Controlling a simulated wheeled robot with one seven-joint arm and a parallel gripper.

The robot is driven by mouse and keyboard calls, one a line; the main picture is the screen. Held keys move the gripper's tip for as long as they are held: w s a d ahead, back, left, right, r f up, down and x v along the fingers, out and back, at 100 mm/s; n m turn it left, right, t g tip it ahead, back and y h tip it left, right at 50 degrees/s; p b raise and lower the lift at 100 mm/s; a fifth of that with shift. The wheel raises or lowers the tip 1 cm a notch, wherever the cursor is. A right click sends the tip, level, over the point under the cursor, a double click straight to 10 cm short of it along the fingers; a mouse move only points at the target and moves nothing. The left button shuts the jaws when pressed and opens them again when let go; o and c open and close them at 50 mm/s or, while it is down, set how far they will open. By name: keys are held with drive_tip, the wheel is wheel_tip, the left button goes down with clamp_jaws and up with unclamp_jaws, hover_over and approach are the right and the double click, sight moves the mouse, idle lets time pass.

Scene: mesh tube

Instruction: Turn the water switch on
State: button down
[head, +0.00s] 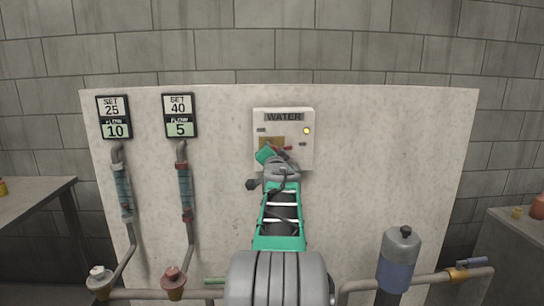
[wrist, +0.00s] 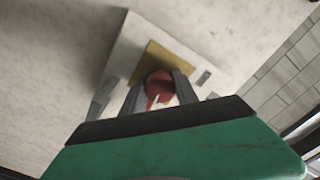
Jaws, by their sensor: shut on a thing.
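The white water switch box (head: 303,143) is on the pale panel in the head view, with a WATER label at its top and a lit yellow lamp (head: 306,131) at its right. Its red switch knob (wrist: 159,86) sits in front of a brass plate (wrist: 168,62) in the wrist view. My gripper (wrist: 158,92) is at the box, shut on the red knob, with a grey finger on each side of it. In the head view my gripper (head: 275,155) covers the lower left of the box and most of the knob, so the switch position is hard to tell.
Two gauges, reading 25 over 10 (head: 115,117) and 40 over 5 (head: 180,116), are at the panel's left above pipes with valves. The panel right of the box is bare.

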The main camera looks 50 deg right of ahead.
drive_tip(key=shift+m, duration=0.6)
drive_tip(key=c, duration=0.9)
unclamp_jaws()
drive_tip(key=shift+c, duration=0.2)
drive_tip(key=v, duration=0.8)
